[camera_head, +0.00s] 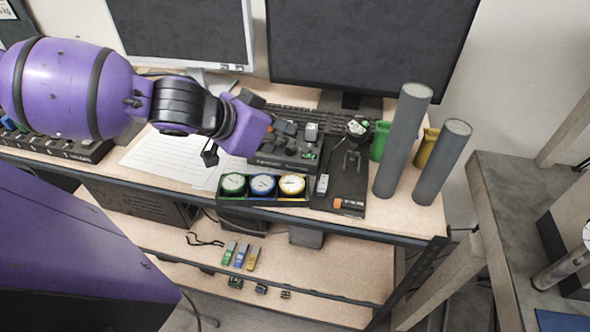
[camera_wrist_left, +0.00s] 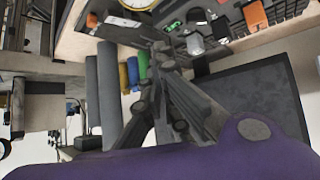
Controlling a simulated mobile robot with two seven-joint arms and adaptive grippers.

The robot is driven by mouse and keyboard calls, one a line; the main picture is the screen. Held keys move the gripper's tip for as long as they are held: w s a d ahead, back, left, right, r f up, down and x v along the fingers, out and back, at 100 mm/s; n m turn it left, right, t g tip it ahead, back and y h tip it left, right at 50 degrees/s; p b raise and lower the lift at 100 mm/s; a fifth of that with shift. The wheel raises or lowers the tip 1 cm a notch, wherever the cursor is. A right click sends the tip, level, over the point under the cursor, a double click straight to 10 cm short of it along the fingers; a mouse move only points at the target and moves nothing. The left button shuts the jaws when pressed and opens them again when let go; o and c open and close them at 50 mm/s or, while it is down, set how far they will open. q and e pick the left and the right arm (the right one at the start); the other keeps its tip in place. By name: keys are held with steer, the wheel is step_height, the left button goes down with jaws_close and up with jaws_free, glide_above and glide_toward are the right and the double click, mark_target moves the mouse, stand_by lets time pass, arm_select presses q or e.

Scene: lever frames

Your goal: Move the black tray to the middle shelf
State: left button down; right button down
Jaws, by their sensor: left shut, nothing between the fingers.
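A black tray (camera_head: 264,205) holding three round gauges with green, blue and yellow rims sits at the front edge of the desktop. Part of one gauge (camera_wrist_left: 136,4) shows at the top of the left wrist view. My left gripper (camera_head: 290,130) is behind and above the tray, over dark equipment, and apart from the tray. Its fingers (camera_wrist_left: 162,52) are shut and empty in the left wrist view. The middle shelf (camera_head: 335,272) is the wooden board under the desktop. My right gripper is not in view.
A black panel (camera_head: 345,178) lies right of the tray. Two tall grey cylinders (camera_head: 403,140) (camera_head: 443,160) stand at the desk's right end. Monitors (camera_head: 365,45) stand behind. Small coloured items (camera_head: 240,257) lie on the shelf; its right part looks clear.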

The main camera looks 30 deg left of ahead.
arm_select(q)
steer(key=a+f, duration=0.1)
steer(key=s+a+f+n+y, duration=0.1)
steer(key=a+f+g+y, duration=0.1)
steer(key=shift+s+a+f+n, duration=0.1)
steer(key=shift+s+a+n, duration=0.2)
steer(key=shift+n, duration=0.1)
steer(key=b+x, duration=0.1)
steer(key=x, duration=0.8)
steer(key=shift+w+a+f+b, duration=0.15)
steer(key=shift+w+f+b, duration=0.1)
steer(key=shift+b, duration=0.15)
steer(key=shift+w+f, duration=0.1)
